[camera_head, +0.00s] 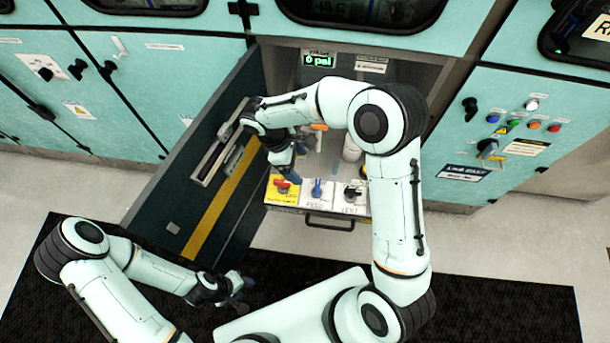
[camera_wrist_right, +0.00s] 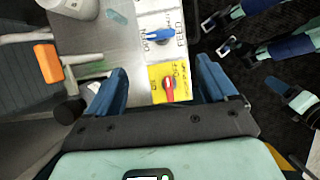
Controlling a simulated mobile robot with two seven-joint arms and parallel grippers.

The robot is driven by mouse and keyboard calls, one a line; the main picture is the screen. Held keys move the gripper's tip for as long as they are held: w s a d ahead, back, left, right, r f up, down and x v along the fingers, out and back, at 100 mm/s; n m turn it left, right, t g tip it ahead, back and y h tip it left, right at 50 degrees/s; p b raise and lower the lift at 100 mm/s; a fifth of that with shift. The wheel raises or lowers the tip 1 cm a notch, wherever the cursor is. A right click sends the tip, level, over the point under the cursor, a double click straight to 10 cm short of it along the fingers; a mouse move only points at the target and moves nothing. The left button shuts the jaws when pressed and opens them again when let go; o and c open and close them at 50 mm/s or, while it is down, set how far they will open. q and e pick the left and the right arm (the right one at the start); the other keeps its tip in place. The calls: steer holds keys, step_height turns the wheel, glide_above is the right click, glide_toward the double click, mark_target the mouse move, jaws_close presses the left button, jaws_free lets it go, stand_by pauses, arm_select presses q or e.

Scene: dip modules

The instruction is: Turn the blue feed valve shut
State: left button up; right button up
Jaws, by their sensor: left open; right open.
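The blue feed valve (camera_head: 316,188) sits on a white plate marked FEED, in the middle of a valve row in the open bay. Its handle points roughly up and down in the head view and lies crosswise in the right wrist view (camera_wrist_right: 160,34). My right gripper (camera_wrist_right: 162,76) is open and empty. In the wrist view its blue fingers straddle the yellow plate with the red valve (camera_wrist_right: 168,88), and the blue valve lies beyond their tips. Contact cannot be told. My left gripper (camera_head: 238,287) is open, low over the black mat, away from the valves.
A black valve (camera_head: 351,193) stands right of the blue one. A drawer handle (camera_head: 328,222) is below the row. The open dark door (camera_head: 200,175) bounds the bay's left. A white cylinder (camera_head: 351,150) and an orange-ended part (camera_wrist_right: 47,63) are behind. A display (camera_head: 318,60) reads 0 psi.

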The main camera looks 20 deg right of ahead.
mark_target(317, 186)
steer(key=x, duration=1.3)
steer(key=shift+s+d+f+b, duration=0.1)
steer(key=shift+d+b, duration=0.05)
steer(key=shift+b, duration=0.25)
steer(key=c, duration=1.1)
